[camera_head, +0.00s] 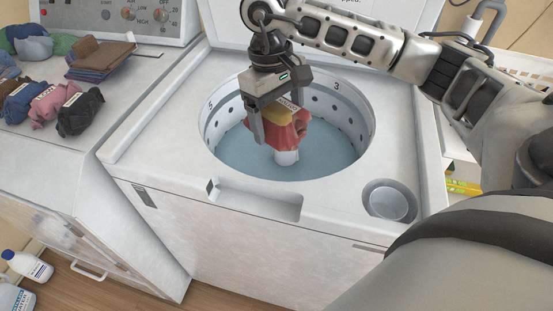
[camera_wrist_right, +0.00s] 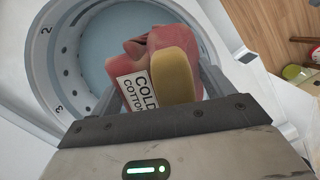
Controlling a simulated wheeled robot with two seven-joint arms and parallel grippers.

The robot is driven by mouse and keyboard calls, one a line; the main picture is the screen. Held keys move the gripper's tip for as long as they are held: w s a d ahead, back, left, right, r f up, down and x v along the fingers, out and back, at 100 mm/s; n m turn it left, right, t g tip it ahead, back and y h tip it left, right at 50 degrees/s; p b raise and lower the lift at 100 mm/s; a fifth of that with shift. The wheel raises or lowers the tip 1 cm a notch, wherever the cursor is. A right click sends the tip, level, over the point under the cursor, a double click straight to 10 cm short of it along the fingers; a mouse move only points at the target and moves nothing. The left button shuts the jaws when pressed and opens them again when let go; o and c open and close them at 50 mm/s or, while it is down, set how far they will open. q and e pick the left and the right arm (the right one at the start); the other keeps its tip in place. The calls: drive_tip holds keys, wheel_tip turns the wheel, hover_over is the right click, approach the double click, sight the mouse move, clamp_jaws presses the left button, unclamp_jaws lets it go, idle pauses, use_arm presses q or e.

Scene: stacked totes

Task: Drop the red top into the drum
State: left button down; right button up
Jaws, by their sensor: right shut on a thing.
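The red top (camera_head: 286,130) is a crumpled red garment with a yellow patch and a white tag. My right gripper (camera_head: 281,122) is shut on it and holds it over the open drum (camera_head: 215,122) of the white washer. In the right wrist view the red top (camera_wrist_right: 175,35) sits between the fingers, and its tag reads "COLD COTTON". The drum (camera_wrist_right: 68,65) shows behind it with bluish water inside. A white post stands in the drum just below the top; I cannot tell whether they touch. My left gripper is not in view.
The raised lid (camera_head: 340,12) stands behind the drum. A round cup (camera_head: 389,203) is set in the washer's front right corner. Folded and crumpled clothes (camera_head: 80,110) lie on the machine at left. Bottles (camera_head: 28,266) stand on the floor at lower left.

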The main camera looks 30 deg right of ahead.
wheel_tip(320, 180, down, 3)
drive_tip(key=shift+r+b, duration=0.2)
drive_tip(key=shift+b, duration=0.35)
drive_tip(key=shift+f, duration=0.6)
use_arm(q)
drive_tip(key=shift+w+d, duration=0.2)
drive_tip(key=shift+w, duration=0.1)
use_arm(e)
drive_tip(key=o, duration=1)
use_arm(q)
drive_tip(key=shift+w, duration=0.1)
use_arm(e)
drive_tip(key=shift+w+r, duration=0.1)
drive_tip(key=shift+r, duration=0.15)
use_arm(q)
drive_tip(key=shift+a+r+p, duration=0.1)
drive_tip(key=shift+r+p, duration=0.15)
drive_tip(key=shift+p, duration=0.5)
use_arm(e)
drive_tip(key=r, duration=0.5)
drive_tip(key=w+r, duration=0.1)
drive_tip(key=r, duration=0.4)
drive_tip(key=w+r, duration=0.1)
drive_tip(key=r, duration=0.4)
drive_tip(key=shift+w+a+r, duration=0.15)
drive_tip(key=shift+a+r, duration=0.05)
